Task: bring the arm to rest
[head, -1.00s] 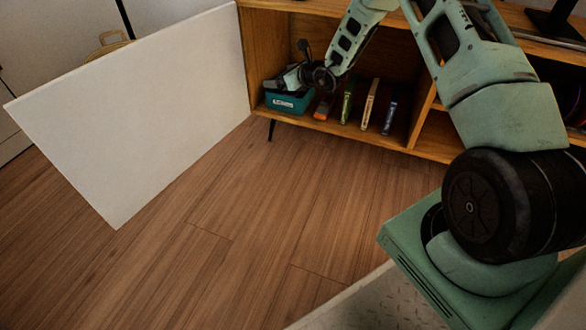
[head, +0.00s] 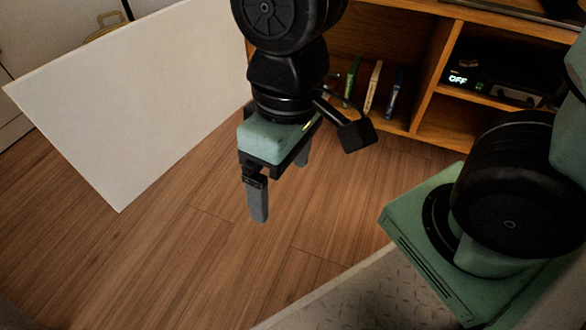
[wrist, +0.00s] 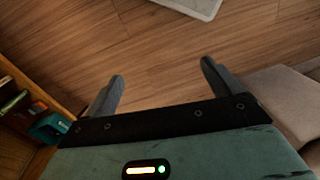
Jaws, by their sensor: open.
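My gripper (head: 280,180) hangs in front of the shelf unit in the head view, above the wood floor, pointing down. Its two grey fingers are apart with nothing between them. In the wrist view the fingers (wrist: 162,72) are also spread, with only floor between them. The arm is clear of the shelf compartment. The teal box (wrist: 48,127) sits at the left of the wrist view, inside the shelf unit; in the head view it is hidden behind my arm.
The wooden shelf unit (head: 432,75) holds several upright books (head: 372,88) and a black device (head: 490,85) showing "OFF". A white panel (head: 135,105) stands out at the left. Open floor (head: 200,255) lies in front. A pale block (wrist: 285,95) is at the wrist view's right.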

